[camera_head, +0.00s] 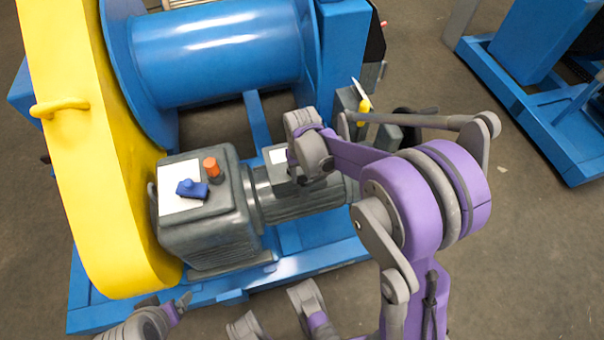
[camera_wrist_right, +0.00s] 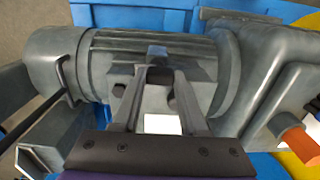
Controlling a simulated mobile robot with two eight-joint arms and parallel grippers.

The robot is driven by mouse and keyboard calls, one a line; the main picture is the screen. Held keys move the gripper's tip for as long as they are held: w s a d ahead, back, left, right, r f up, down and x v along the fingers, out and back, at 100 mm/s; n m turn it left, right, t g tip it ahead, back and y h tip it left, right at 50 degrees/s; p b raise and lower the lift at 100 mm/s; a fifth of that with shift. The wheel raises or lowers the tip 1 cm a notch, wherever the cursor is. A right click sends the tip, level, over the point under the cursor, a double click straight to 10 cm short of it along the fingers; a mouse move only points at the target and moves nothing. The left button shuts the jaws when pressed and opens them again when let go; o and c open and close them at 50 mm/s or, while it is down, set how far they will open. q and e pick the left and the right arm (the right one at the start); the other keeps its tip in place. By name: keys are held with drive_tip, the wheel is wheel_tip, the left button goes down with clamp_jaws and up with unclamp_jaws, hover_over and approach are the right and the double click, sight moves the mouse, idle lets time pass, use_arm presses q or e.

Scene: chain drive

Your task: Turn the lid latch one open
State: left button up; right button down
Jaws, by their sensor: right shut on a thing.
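My right gripper (camera_head: 299,172) is over the grey motor (camera_head: 315,202), and its wrist hides most of the fingers in the head view. In the right wrist view, the two fingers (camera_wrist_right: 158,74) converge on a small dark part on the motor housing (camera_wrist_right: 110,62). A small blue-grey tab (camera_wrist_right: 157,51) shows just beyond the fingertips. I cannot tell for sure whether the held part is lid latch one. A white label (camera_wrist_right: 162,124) shows between the fingers. My left gripper (camera_head: 160,312) is at the bottom left, apart from the machine; its jaw gap is unclear.
Left of the motor stands a grey gearbox (camera_head: 212,240) with a blue handle (camera_head: 192,188) and an orange knob (camera_head: 211,166).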

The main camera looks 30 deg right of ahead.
sight(302, 177)
drive_tip(key=shift+c, duration=2.2)
unclamp_jaws()
use_arm(q)
wheel_tip(302, 177, up, 3)
drive_tip(key=p, duration=0.2)
drive_tip(key=shift+s+r+p, duration=0.1)
drive_tip(key=shift+r+p, duration=0.1)
drive_tip(key=shift+p, duration=0.15)
use_arm(e)
wheel_tip(302, 177, up, 11)
drive_tip(key=s+a+n+t, duration=0.1)
drive_tip(key=s+a+t, duration=0.15)
drive_tip(key=s, duration=0.65)
drive_tip(key=s+a+n+t, duration=0.2)
drive_tip(key=s+a, duration=0.2)
drive_tip(key=s, duration=0.6)
use_arm(q)
wheel_tip(302, 177, up, 17)
drive_tip(key=w+p, duration=0.2)
drive_tip(key=p, duration=1.3)
drive_tip(key=shift+t, duration=0.4)
use_arm(e)
wheel_tip(302, 177, up, 18)
drive_tip(key=w, duration=0.2)
drive_tip(key=shift+w+t, duration=0.3)
drive_tip(key=shift+t, duration=0.15)
